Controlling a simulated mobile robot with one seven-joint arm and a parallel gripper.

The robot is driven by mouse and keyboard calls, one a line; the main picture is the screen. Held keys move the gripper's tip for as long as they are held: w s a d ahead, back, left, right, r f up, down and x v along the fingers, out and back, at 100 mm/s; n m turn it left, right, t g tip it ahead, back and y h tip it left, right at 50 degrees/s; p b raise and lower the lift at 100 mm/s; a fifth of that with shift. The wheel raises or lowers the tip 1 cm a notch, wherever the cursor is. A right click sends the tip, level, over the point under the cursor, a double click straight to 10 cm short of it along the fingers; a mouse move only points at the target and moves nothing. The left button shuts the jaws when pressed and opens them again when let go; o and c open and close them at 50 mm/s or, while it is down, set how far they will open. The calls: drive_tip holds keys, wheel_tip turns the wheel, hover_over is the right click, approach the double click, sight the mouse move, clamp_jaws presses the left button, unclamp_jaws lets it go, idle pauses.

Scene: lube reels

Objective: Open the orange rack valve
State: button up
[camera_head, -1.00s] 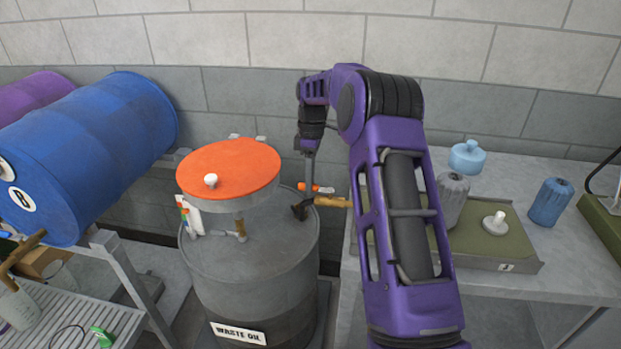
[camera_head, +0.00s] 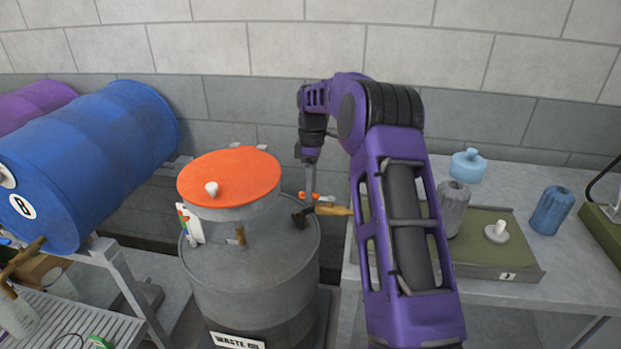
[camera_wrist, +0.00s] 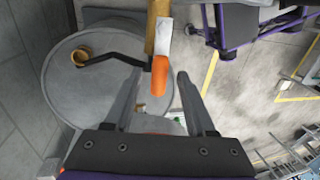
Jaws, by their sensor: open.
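A small orange lever (camera_wrist: 159,78) with a pale root sits at the end of a brass-coloured pipe (camera_wrist: 152,25) in the wrist view. I take it for the valve handle. In the head view the orange lever (camera_head: 322,197) shows just beyond the grey waste oil drum, above the pipe (camera_head: 333,211). My gripper (camera_wrist: 160,74) is open, one finger on each side of the lever, with gaps visible. How deep the lever sits between the fingers I cannot tell. In the head view my gripper (camera_head: 308,190) points down by the drum's right rim.
The waste oil drum (camera_head: 250,285) carries a raised orange lid (camera_head: 230,177). A dark bent arm (camera_wrist: 118,60) crosses its top. Blue (camera_head: 90,155) and purple (camera_head: 35,108) drums lie on a rack at left. A bench (camera_head: 500,290) at right holds jugs and a tray.

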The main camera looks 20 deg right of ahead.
wheel_tip(320, 180, up, 12)
drive_tip(key=w, duration=0.2)
drive_tip(key=shift+d+f, duration=0.2)
drive_tip(key=shift+d, duration=0.25)
